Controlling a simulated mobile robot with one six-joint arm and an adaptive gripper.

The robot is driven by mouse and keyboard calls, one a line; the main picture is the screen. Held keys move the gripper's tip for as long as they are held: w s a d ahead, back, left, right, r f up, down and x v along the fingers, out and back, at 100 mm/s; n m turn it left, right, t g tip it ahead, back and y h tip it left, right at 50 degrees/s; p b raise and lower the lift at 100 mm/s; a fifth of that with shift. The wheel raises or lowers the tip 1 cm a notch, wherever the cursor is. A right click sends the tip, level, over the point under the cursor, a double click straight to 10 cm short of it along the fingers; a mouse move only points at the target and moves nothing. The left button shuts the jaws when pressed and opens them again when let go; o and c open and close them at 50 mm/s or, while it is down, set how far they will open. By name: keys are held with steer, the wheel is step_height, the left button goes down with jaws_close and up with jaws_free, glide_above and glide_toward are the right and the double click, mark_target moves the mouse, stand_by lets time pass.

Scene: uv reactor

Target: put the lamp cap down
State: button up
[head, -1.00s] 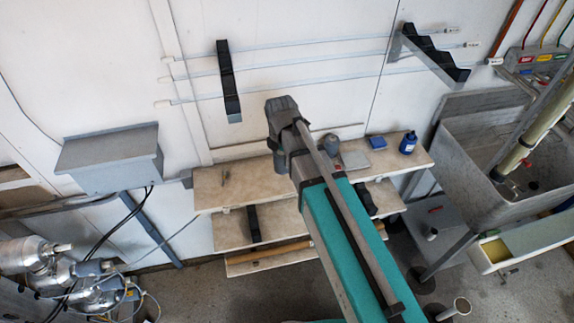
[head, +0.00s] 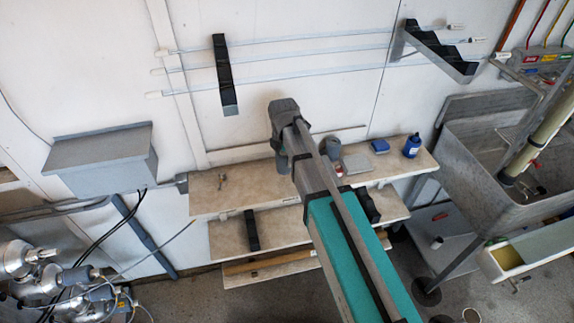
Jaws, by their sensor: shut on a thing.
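My gripper (head: 282,167) points down over the middle of the upper shelf board (head: 235,196), seen past the end of my arm. It is shut, but its fingertips are small and dark here. The lamp cap in its grip cannot be made out clearly. I cannot tell whether the cap touches the board.
Right of my gripper on the board are a grey round item (head: 333,146), a pale flat item (head: 357,163), a blue box (head: 380,146) and a blue bottle (head: 411,146). Thin lamps span black wall brackets (head: 225,75). A sink (head: 490,135) stands right.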

mark_target(284, 163)
steer(key=shift+f, duration=0.1)
steer(key=shift+w+f+b, duration=0.4)
steer(key=shift+f+b, duration=0.1)
steer(key=shift+b, duration=0.1)
steer(key=shift+f+b, duration=1.45)
steer(key=shift+f, duration=0.1)
steer(key=o, duration=1.2)
steer(key=shift+r, duration=0.2)
step_height(284, 163, up, 12)
steer(key=p, duration=1.2)
